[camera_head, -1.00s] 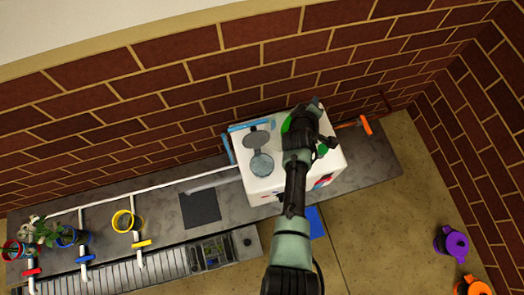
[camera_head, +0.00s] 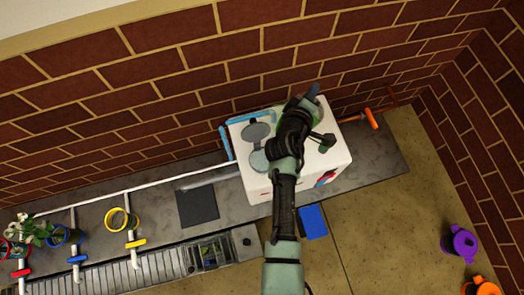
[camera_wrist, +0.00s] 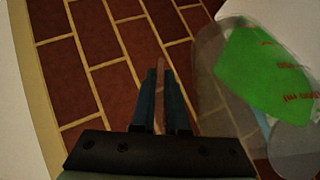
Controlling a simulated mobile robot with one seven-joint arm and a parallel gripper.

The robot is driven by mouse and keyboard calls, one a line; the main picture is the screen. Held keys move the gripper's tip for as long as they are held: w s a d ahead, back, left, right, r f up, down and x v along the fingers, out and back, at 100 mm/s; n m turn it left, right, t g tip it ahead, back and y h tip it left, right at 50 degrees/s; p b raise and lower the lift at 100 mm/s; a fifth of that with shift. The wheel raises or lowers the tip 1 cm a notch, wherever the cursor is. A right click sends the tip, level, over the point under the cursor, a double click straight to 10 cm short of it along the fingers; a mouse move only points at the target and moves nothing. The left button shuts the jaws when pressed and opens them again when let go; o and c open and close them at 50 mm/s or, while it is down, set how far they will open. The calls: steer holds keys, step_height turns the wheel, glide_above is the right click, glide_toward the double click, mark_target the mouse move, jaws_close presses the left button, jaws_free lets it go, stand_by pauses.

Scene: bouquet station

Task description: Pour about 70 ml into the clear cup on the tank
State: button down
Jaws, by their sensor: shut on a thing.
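The tank is a white box (camera_head: 318,168) on the dark counter. A translucent grey round piece, which looks like the clear cup (camera_head: 259,162), shows on its top left of my wrist, partly hidden. My gripper (camera_wrist: 165,75) is over the tank; its two dark blue fingers are nearly together. The grip appears to be on this vessel; the contact itself is not clear. A green patch (camera_head: 311,122) shows beside the hand in the head view.
A grey disc (camera_head: 256,132) lies at the tank's back, beside a light blue pipe (camera_head: 228,143). A brick wall (camera_head: 180,90) rises close behind. Potted plants (camera_head: 38,232) and a yellow ring (camera_head: 124,219) are at left. A blue panel (camera_head: 313,221) shows in front.

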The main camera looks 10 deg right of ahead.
steer(key=shift+a+r+b, duration=0.15)
steer(key=shift+b, duration=0.15)
steer(key=shift+s+a+r+t+h+b, duration=0.2)
steer(key=shift+a+r+t+h+b, duration=0.2)
steer(key=shift+b, duration=0.45)
steer(key=shift+r, duration=0.15)
steer(key=shift+d, duration=0.15)
steer(key=shift+s+a+r+n+h+b, duration=0.1)
steer(key=shift+a+r+n+h+b, duration=0.25)
steer(key=shift+b, duration=0.4)
stand_by(1.0)
